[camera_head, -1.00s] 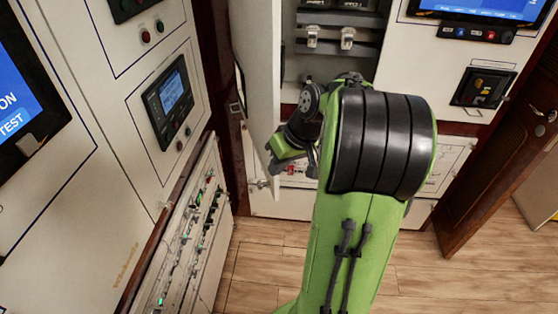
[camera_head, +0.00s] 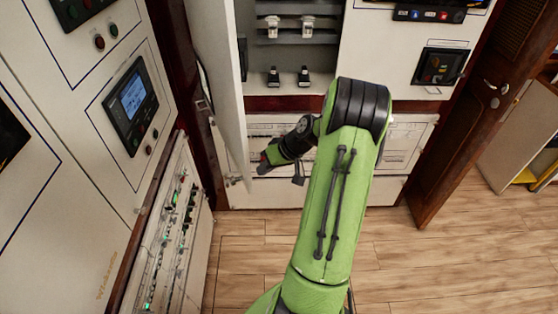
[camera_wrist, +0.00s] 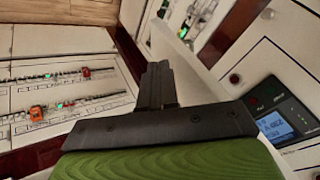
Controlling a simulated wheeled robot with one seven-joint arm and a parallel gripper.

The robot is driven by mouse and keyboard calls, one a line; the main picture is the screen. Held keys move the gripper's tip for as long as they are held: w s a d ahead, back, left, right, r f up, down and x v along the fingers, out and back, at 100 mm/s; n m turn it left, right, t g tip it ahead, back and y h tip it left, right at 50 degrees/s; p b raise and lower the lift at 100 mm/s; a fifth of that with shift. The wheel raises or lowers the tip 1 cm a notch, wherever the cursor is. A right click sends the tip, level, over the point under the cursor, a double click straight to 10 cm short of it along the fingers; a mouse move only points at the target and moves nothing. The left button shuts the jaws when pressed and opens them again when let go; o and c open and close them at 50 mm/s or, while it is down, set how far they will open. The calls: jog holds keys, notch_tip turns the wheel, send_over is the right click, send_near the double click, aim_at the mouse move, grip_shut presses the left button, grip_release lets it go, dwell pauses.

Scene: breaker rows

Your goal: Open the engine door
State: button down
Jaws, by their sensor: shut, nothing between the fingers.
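The engine door, a tall white panel (camera_head: 222,75), stands swung out from the left side of the breaker cabinet, so the shelves behind it show. My gripper (camera_head: 264,168) is low beside the door's lower free edge, on its cabinet side. In the head view the fingers are small and partly hidden by my wrist. In the wrist view my gripper (camera_wrist: 160,82) has its black fingers together with nothing between them. A white panel (camera_wrist: 192,78), apparently the door, lies just right of the fingers. I cannot tell whether they touch it.
The cabinet holds breakers (camera_head: 288,77) on shelves. A panel with a display (camera_head: 133,97) and a lower breaker panel (camera_head: 172,240) stand close on the left. A brown wooden door (camera_head: 480,110) stands at right. The wood floor (camera_head: 420,260) is clear at front right.

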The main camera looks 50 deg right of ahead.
jog(key=shift+w+a, duration=0.25)
jog(key=shift+a, duration=0.5)
